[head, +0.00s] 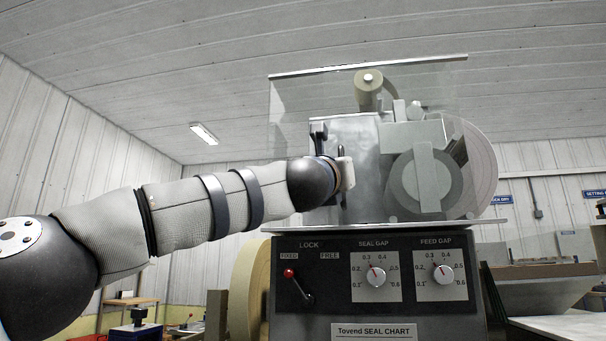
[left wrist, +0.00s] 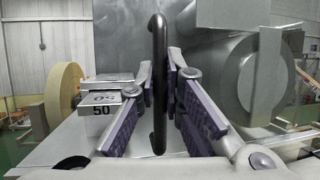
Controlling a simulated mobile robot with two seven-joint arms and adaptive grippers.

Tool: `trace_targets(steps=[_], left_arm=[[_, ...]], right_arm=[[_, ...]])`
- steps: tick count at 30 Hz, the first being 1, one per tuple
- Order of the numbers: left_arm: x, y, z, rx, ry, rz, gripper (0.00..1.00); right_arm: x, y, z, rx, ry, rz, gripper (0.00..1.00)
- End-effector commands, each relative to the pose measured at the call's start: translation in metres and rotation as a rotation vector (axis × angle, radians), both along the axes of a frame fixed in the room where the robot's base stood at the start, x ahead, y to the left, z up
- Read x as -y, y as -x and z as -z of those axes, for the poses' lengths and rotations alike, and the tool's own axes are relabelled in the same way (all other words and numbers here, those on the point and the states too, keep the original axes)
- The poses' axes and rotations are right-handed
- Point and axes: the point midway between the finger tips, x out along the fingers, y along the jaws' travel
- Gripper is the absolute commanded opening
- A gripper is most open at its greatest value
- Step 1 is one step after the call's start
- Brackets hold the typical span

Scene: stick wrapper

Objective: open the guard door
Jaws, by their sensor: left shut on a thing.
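The guard door appears to be the clear panel (head: 292,105) on the front of the machine, with its top edge tilted slightly in the head view. A dark upright bar handle (left wrist: 158,112) stands in the middle of the left wrist view. My left gripper (left wrist: 160,72) has a finger on each side of the handle and is shut on it. In the head view my left gripper (head: 346,173) is at the door's front, largely hidden behind my own wrist. I cannot tell any gap at the door's edges. My right gripper is not in view.
Below the door is a control panel (head: 330,262) with a red-knobbed lock lever (head: 290,274) tilted toward FIXED, and two dials. A tan roll (head: 250,290) is at the left. Behind the door are metal rollers (head: 425,178). A metal block marked 50 (left wrist: 101,110) shows in the wrist view.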

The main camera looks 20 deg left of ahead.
Motion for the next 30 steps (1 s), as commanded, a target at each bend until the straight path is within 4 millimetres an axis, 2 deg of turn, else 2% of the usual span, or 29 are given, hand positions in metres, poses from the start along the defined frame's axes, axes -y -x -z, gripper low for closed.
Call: trace_targets(steps=[1,3,11,24,25,26,30], left_arm=[[0.013,-0.003,0.001,-0.003,-0.001,0.004,0.0],[0.026,-0.005,0.001,-0.002,-0.001,0.003,0.0],[0.053,-0.013,0.001,-0.003,0.001,0.001,0.0],[0.056,-0.014,0.001,-0.002,0.001,-0.002,0.0],[0.056,-0.014,0.001,-0.002,0.001,-0.002,0.13],[0.056,-0.014,0.001,-0.002,0.001,-0.002,0.18],[0.056,-0.014,0.0,-0.001,0.001,-0.002,0.18]], right_arm=[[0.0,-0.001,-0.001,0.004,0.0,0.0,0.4],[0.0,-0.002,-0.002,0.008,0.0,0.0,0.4],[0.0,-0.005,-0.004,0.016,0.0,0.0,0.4],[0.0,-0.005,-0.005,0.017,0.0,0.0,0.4],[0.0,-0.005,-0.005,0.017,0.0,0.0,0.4],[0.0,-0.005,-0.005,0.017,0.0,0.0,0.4],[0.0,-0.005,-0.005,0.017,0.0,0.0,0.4]])
